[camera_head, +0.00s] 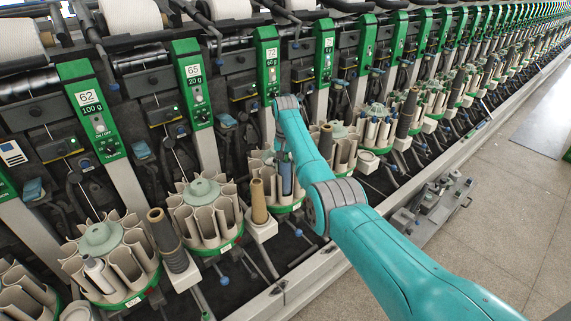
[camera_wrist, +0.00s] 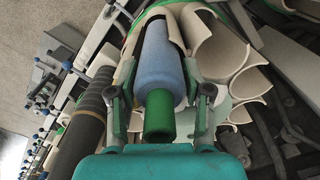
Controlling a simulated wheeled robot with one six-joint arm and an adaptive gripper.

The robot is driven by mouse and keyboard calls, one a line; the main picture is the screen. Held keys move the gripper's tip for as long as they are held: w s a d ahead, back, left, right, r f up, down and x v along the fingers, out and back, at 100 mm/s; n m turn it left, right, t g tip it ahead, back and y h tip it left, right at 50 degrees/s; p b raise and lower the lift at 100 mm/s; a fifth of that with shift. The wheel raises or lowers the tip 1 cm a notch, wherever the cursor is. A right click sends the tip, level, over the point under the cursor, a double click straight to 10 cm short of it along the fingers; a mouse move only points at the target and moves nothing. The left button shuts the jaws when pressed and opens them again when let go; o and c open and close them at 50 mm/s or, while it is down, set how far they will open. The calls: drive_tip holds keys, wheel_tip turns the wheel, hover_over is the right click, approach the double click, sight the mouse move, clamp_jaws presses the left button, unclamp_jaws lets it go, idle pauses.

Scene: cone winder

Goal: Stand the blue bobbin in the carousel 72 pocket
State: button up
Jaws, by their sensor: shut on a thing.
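The blue bobbin (camera_head: 287,180) has a pale blue body and a green tip. In the wrist view the blue bobbin (camera_wrist: 161,62) lies between the two fingers of my gripper (camera_wrist: 161,108), which is shut on it near the green tip. Its far end is between the cream walls of a carousel pocket (camera_wrist: 212,48); whether it touches the bottom is hidden. In the head view my gripper (camera_head: 284,152) is above the carousel (camera_head: 290,208) below the green panel marked 72 (camera_head: 268,58). The bobbin looks about upright there.
A tan bobbin (camera_head: 259,202) stands just left of this carousel, and a dark bobbin (camera_head: 166,238) farther left. A neighbouring carousel (camera_head: 203,208) is at left, another (camera_head: 336,150) at right. In the wrist view a dark ribbed bobbin (camera_wrist: 88,118) is close beside my gripper.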

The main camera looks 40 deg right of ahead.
drive_tip(key=o, duration=1.1)
wheel_tip(320, 180, up, 12)
drive_tip(key=shift+r, duration=0.1)
idle(0.5)
